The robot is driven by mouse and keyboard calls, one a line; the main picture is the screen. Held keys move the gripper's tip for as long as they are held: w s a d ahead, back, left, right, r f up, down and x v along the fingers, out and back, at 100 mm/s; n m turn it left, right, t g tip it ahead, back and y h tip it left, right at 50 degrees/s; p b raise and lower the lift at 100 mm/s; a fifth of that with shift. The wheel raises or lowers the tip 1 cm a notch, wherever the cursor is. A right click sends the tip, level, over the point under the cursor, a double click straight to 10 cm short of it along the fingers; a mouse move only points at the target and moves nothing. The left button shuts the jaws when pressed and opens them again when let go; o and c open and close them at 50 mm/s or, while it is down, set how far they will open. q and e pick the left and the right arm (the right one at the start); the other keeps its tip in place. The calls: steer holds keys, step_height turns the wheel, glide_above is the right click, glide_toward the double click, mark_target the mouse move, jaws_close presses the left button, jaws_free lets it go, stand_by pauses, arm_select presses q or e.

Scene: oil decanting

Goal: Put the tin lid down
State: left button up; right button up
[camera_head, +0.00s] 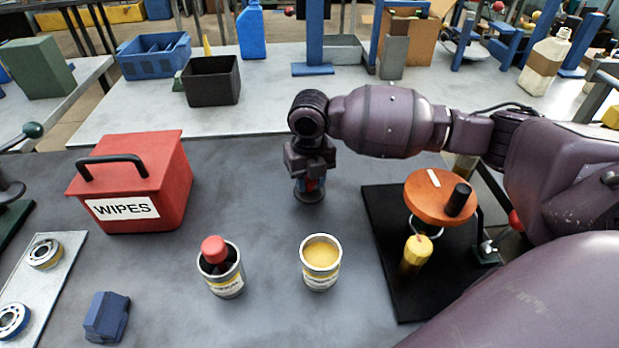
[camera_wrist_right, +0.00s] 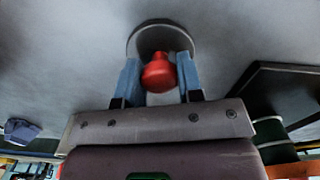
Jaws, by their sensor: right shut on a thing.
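The tin lid (camera_head: 309,196) is a dark grey round disc with a red knob. My right gripper (camera_head: 309,180) points down and is shut on the knob. The right wrist view shows the blue fingers (camera_wrist_right: 159,80) on either side of the red knob (camera_wrist_right: 158,72), with the disc (camera_wrist_right: 150,38) beyond. The lid is level, at or just above the grey tabletop; I cannot tell if it touches. An open tin with yellow contents (camera_head: 320,280) stands in front of it. Another tin (camera_head: 226,285) holds a dark item with a red top (camera_head: 214,249). My left gripper is not in view.
A red wipes box (camera_head: 170,170) stands at left. A blue block (camera_head: 106,317) and a plate with bearings (camera_head: 58,280) lie front left. A black board (camera_head: 385,225) with an orange disc device (camera_head: 435,195) stands at right. The tabletop around the lid is clear.

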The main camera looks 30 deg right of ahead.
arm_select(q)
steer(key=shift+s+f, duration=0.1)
arm_select(e)
steer(key=shift+f, duration=0.15)
steer(key=o, duration=0.9)
arm_select(q)
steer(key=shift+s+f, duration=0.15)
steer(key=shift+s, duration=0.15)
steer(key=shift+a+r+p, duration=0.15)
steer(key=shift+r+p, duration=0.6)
steer(key=shift+p, duration=0.25)
arm_select(e)
step_height(320, 180, up, 12)
steer(key=shift+r, duration=0.2)
